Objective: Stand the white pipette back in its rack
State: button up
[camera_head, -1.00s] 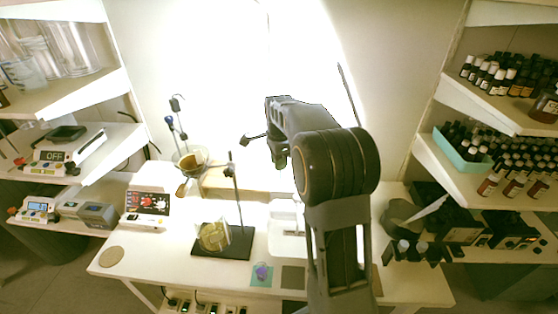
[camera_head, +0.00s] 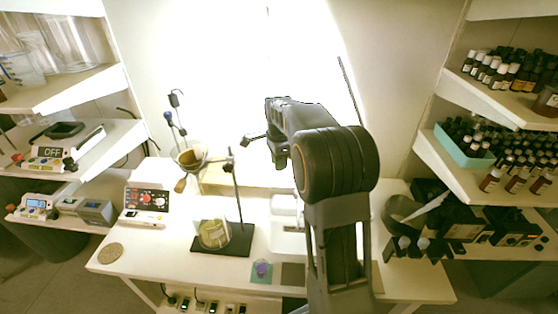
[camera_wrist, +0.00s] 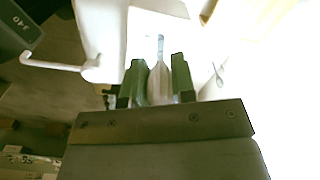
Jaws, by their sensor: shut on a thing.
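My gripper (camera_wrist: 161,82) is shut on the white pipette (camera_wrist: 160,76), whose pale, narrow shape shows between the two dark green fingers in the wrist view. Its thin end points away from the wrist; the rest is hidden by the fingers and the gripper body. In the head view, my gripper (camera_head: 278,158) hangs above the back of the table, and the pipette cannot be made out there. A white stand-like piece (camera_head: 286,218) is on the table below, partly behind my arm. I cannot tell whether it is the rack.
A white arm with a hooked end (camera_wrist: 55,65) lies left of the fingers in the wrist view. A clamp stand (camera_head: 237,190) with a glass vessel (camera_head: 213,234) stands left of my arm. The table's front left is mostly clear.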

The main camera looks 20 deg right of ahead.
jog(key=shift+f, duration=0.1)
jog(key=o, duration=0.7)
jog(key=shift+c, duration=0.2)
jog(key=shift+r, duration=0.2)
jog(key=shift+r+p, duration=2.1)
jog(key=shift+r, duration=0.25)
jog(key=shift+r+p, duration=2.15)
jog(key=shift+r, duration=0.4)
jog(key=shift+f, duration=0.1)
